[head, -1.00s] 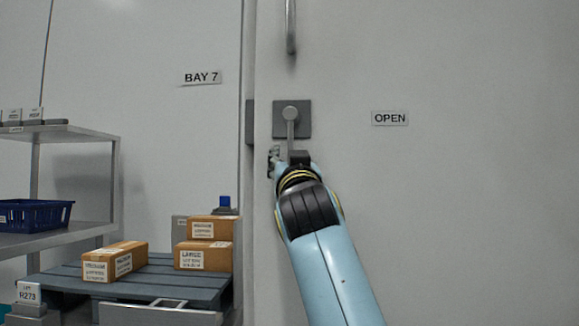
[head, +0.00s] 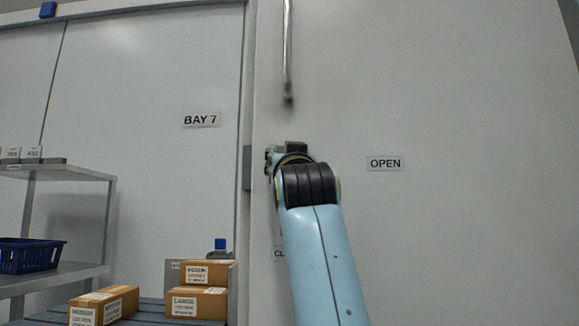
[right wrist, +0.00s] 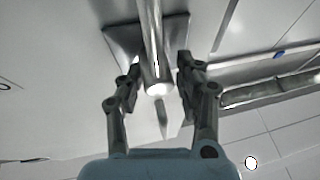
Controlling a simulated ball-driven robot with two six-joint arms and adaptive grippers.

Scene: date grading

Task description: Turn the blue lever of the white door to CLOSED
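The door lever looks grey, not blue. In the right wrist view, the lever (right wrist: 150,30) is a bar in front of its square plate (right wrist: 122,38), with a bright rounded end between my fingers. In the head view, my right gripper (head: 268,160) and arm hide the lever and plate. My right gripper also shows in the wrist view (right wrist: 158,68); its fingers stand apart, one on each side of the bar, with a gap at the right finger. The white door (head: 460,120) carries an OPEN label (head: 385,163). A partly hidden label starting "CL" (head: 279,253) sits lower. My left gripper is out of view.
A vertical metal pull handle (head: 288,50) hangs just above my right gripper. Cardboard boxes (head: 197,302) sit on a grey pallet at the lower left. A shelf (head: 60,172) with a blue basket (head: 30,256) stands further left. The door face to the right is clear.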

